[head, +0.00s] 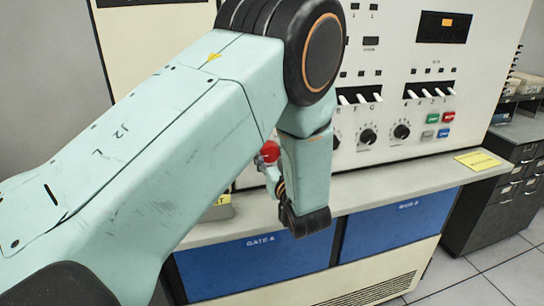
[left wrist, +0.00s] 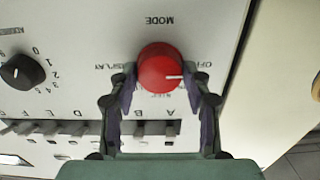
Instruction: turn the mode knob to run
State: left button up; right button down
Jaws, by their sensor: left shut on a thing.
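The red mode knob (left wrist: 160,68) is on the light panel, with the word MODE upside down beyond it in the left wrist view. Its white pointer line points to the right in that picture. Labels around it are partly covered, and I cannot read for sure which one the pointer meets. My left gripper (left wrist: 159,80) is shut on the knob, one finger on each side. In the head view the red knob (head: 269,151) shows partly behind my left arm, with the gripper (head: 271,168) at it. My right gripper is not in view.
A black numbered dial (left wrist: 22,72) and a row of switches (left wrist: 90,129) lie close by the knob. A ledge (head: 380,185) runs below the panel, with a yellow card (head: 478,160) on it. More dials (head: 368,136) and coloured buttons (head: 446,117) are to the right.

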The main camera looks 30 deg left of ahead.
pick_arm(q)
jog(key=shift+s+d+r, duration=0.15)
jog(key=shift+r, duration=0.05)
jog(key=c, duration=0.3)
jog(key=shift+c, duration=0.7)
jog(key=shift+m, duration=0.3)
jog(key=m+p, duration=0.2)
jog(key=m, duration=0.1)
jog(key=shift+d+r+m, duration=0.1)
jog(key=shift+r+m, duration=0.05)
jog(key=shift+m, duration=0.15)
jog(key=shift+w+m+p, duration=0.15)
jog(key=shift+m+p, duration=0.25)
jog(key=shift+m, duration=0.7)
jog(key=shift+w+m+p, duration=0.1)
jog(key=shift+m+p, duration=0.25)
jog(key=shift+m, duration=0.75)
jog(key=o, duration=1.1)
jog(key=shift+f+m, duration=0.2)
jog(key=shift+m, duration=0.1)
jog(key=shift+o, duration=0.2)
